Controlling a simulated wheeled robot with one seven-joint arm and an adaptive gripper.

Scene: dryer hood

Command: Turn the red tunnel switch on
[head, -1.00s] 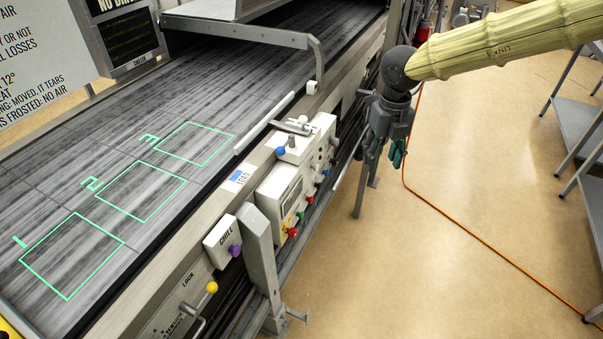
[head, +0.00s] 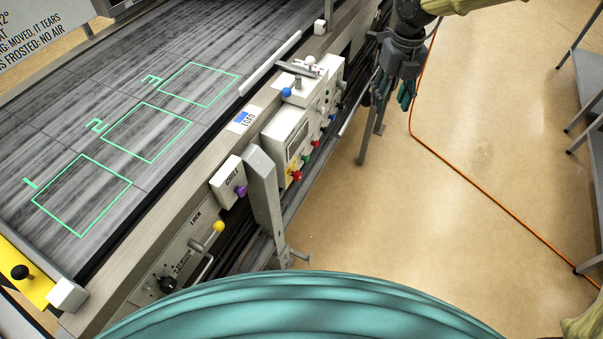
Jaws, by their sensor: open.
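A red knob (head: 296,175) sticks out low on the front of a pale control box (head: 291,130) mounted on the conveyor's side rail. Other coloured knobs, among them a green one (head: 316,145), line the same face. Their labels are too small to read, and I cannot tell which way the red knob is set. My gripper (head: 390,98) hangs fingers down at the upper middle, right of the box and apart from it. It is open, with teal pads showing and nothing visible between them.
A blue-tipped lever (head: 287,92) tops the box. A chill box with a purple knob (head: 241,190), a yellow-tipped lock lever (head: 218,227) and a grey post (head: 262,190) stand nearer. The conveyor (head: 60,130) fills the left. An orange cable (head: 468,177) crosses the open floor at right.

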